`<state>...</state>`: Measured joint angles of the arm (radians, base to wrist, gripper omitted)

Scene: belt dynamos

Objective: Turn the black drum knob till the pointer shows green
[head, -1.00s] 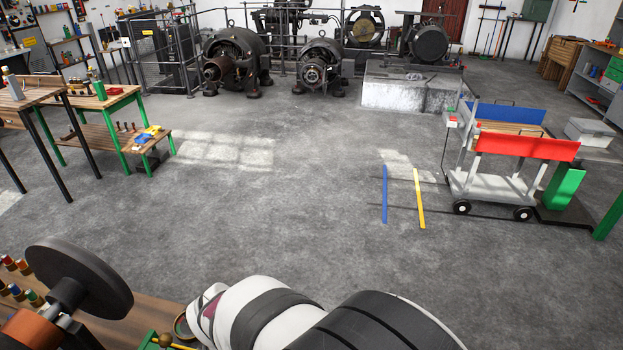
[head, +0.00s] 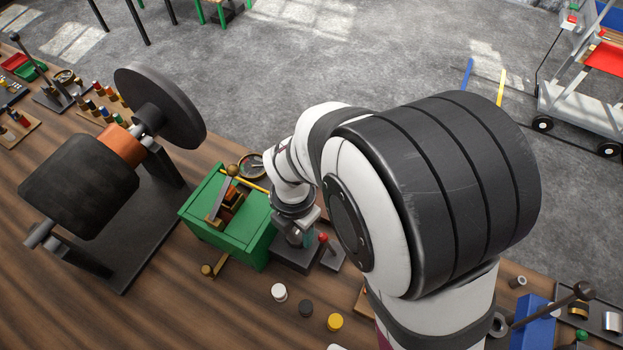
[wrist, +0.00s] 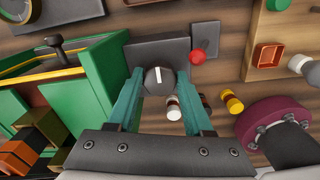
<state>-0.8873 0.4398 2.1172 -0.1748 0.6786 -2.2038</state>
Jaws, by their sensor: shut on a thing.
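The black drum knob (wrist: 153,80) with a white line on its top shows in the wrist view, in front of a dark grey plate (wrist: 158,53). My gripper (wrist: 157,84) has its two teal fingers on either side of the knob, shut on it. The white line points roughly toward the top of the picture. In the head view my gripper (head: 301,240) reaches down at the dark plate (head: 292,257), and the knob is hidden. A round dial (head: 252,165) stands behind the green box; its pointer is too small to read.
A green box (head: 230,240) with wooden and brass parts stands left of my gripper. A red-topped lever (head: 323,238) stands close on the right. White (head: 279,292), dark and yellow (head: 335,321) caps lie in front. A large belt drum machine (head: 80,185) is at left.

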